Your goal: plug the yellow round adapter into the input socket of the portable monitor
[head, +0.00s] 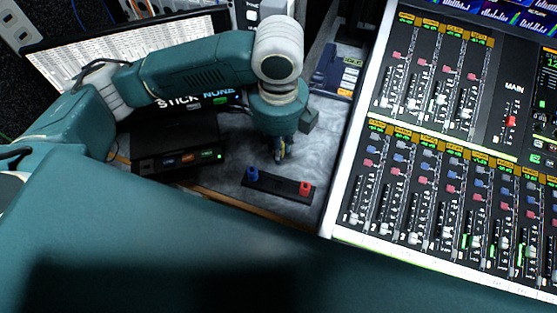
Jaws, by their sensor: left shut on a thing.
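My left gripper (281,152) points down above the middle of a dark holder strip (276,185). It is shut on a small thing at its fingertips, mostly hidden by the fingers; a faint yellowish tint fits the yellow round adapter. A blue adapter (252,174) stands at the strip's left end and a red one (305,188) at its right end. A dark boxy unit (178,150) with small lit buttons, left of the gripper, looks like the portable monitor. Its input socket cannot be made out. My right gripper is not in view.
A large mixing console (440,130) with a white edge fills the right side. A bright screen (120,50) stands behind my left arm, which crosses over a lit text display (205,100). Grey desk surface (225,180) is free between the dark unit and the strip.

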